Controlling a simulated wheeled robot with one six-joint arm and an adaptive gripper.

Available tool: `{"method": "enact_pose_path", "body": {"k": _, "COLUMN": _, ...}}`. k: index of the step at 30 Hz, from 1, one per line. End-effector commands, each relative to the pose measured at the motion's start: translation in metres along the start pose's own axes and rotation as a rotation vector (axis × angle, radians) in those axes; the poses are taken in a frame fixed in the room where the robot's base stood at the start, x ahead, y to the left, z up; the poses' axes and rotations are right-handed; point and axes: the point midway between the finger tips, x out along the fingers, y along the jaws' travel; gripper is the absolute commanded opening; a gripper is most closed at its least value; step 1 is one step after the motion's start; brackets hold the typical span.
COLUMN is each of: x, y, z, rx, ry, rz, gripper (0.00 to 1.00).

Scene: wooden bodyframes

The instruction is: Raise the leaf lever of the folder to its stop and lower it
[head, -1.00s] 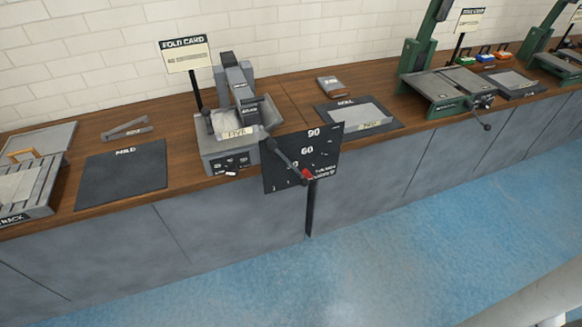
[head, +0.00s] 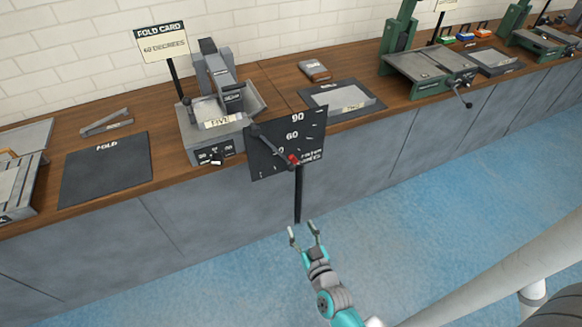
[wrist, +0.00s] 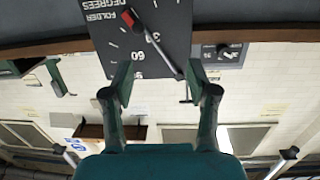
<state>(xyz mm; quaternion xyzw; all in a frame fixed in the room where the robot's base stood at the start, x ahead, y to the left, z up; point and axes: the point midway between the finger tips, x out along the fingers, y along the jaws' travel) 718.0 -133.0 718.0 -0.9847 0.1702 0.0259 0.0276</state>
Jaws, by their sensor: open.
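The folder (head: 207,140) is a grey machine on the wooden bench. Its dark angle plate (head: 270,150) stands at the bench's front edge, with 60 and 90 readable. The leaf lever (head: 272,145) is a dark rod slanting down to the right across the plate, with a red marking (head: 294,159) near its lower end. My gripper (head: 304,230) is open and empty, below and in front of the plate, apart from the lever. The wrist view, upside down, shows the plate (wrist: 120,45), the lever (wrist: 155,45) and its red part beyond my open fingers (wrist: 157,88).
A fold card (head: 161,42) reading 60 degrees stands behind the folder. A dark fold mat (head: 105,172) lies to its left and another mat (head: 370,103) to its right. A black post (head: 298,195) holds the plate.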

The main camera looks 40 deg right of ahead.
Motion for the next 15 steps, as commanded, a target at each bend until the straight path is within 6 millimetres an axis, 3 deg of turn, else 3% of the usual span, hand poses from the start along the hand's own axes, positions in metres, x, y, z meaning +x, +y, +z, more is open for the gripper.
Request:
{"method": "enact_pose_path", "body": {"k": 1, "x": 0.023, "y": 0.006, "z": -0.003, "rx": 0.004, "ry": 0.015, "rz": 0.017, "gripper": 0.58}}
{"method": "enact_pose_path", "body": {"k": 3, "x": 0.051, "y": 0.014, "z": -0.006, "rx": 0.009, "ry": 0.028, "rz": 0.037, "gripper": 0.58}}
{"method": "enact_pose_path", "body": {"k": 7, "x": 0.093, "y": 0.028, "z": -0.013, "rx": 0.017, "ry": 0.049, "rz": 0.069, "gripper": 0.58}}
{"method": "enact_pose_path", "body": {"k": 10, "x": 0.116, "y": 0.037, "z": -0.018, "rx": 0.021, "ry": 0.058, "rz": 0.087, "gripper": 0.58}}
{"method": "enact_pose_path", "body": {"k": 15, "x": 0.134, "y": 0.044, "z": -0.022, "rx": 0.023, "ry": 0.065, "rz": 0.099, "gripper": 0.58}}
